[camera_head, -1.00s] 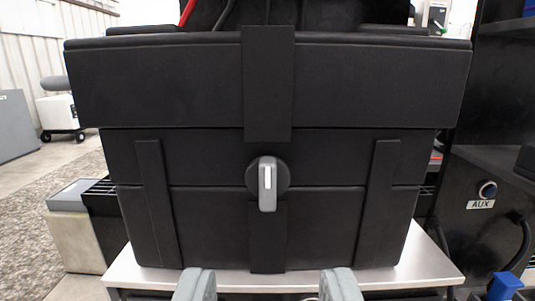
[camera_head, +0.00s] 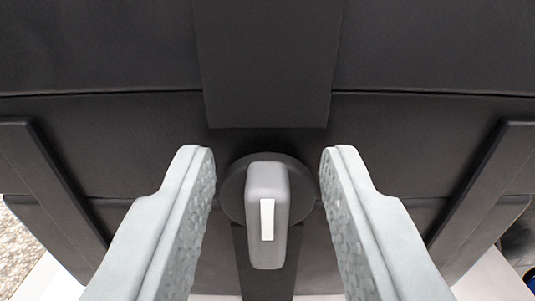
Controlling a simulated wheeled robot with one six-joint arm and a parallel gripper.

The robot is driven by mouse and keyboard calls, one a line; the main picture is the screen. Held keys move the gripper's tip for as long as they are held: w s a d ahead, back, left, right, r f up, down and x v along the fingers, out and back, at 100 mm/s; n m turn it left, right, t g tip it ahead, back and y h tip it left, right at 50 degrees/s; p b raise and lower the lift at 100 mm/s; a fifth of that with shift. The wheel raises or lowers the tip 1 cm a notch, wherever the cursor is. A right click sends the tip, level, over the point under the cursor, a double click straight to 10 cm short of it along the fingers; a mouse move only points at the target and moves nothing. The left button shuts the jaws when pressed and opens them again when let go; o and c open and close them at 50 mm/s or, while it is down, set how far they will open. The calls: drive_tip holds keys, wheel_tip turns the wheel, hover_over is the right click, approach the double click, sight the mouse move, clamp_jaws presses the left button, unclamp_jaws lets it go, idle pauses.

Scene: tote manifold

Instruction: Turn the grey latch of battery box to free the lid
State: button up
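The black battery box (camera_head: 100,165) fills the view, with its lid (camera_head: 120,50) above a horizontal seam. The lid's black centre strap (camera_head: 266,70) ends just above the latch. The grey latch (camera_head: 266,200) is a knob handle with a white mark, on a round dark base on the box's front. Its handle points straight down. My gripper (camera_head: 267,165) is open, with one grey finger on each side of the latch. Visible gaps separate both fingers from the handle. The fingertips reach about as high as the top of the handle.
Black vertical ribs stand on the box front at left (camera_head: 55,180) and right (camera_head: 480,185), outside my fingers. A pale stand surface (camera_head: 495,278) shows at the lower right. Gravelly floor shows at the lower left.

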sight(312, 198)
drive_tip(key=c, duration=0.6)
drive_tip(key=m, duration=0.4)
drive_tip(key=shift+d+f, duration=0.1)
drive_tip(key=shift+d, duration=0.25)
drive_tip(key=m, duration=0.3)
drive_tip(key=shift+d+f+m, duration=0.2)
drive_tip(key=shift+d+m, duration=0.05)
drive_tip(key=shift+m, duration=0.05)
drive_tip(key=m, duration=0.5)
drive_tip(key=shift+d+f, duration=0.3)
drive_tip(key=shift+f, duration=0.1)
drive_tip(key=m, duration=0.5)
drive_tip(key=shift+d+f, duration=0.1)
drive_tip(key=shift+f, duration=0.3)
drive_tip(key=shift+m, duration=0.3)
